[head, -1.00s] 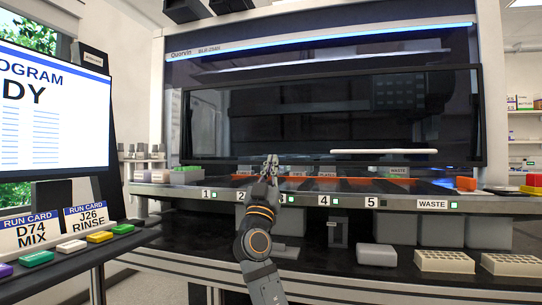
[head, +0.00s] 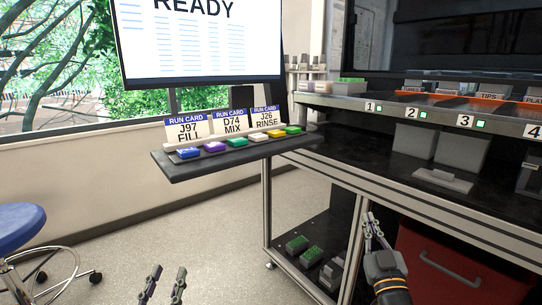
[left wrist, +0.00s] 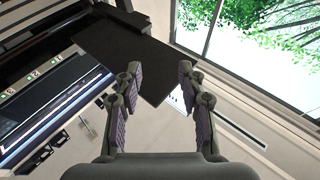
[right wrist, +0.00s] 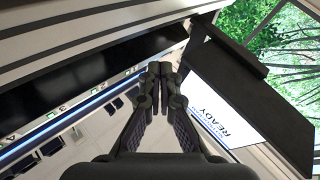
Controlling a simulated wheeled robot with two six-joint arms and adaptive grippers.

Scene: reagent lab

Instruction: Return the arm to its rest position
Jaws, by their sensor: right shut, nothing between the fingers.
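My left gripper (head: 164,284) is low at the bottom of the head view, pointing up over the pale floor. Its fingers stand apart, open and empty; they also show apart in the left wrist view (left wrist: 160,84). My right gripper (head: 372,230) is at the lower right of the head view, in front of the bench frame. Its fingertips meet with nothing between them, as the right wrist view (right wrist: 160,72) also shows. Most of both arms lies outside the head view.
A dark shelf (head: 225,162) holds several colored buttons and run cards J97 FILL, D74 MIX and J26 RINSE. A READY monitor (head: 200,40) stands behind. The bench (head: 340,108) with numbered slots is at right, a red cabinet (head: 440,262) below. A blue stool (head: 22,222) is at left.

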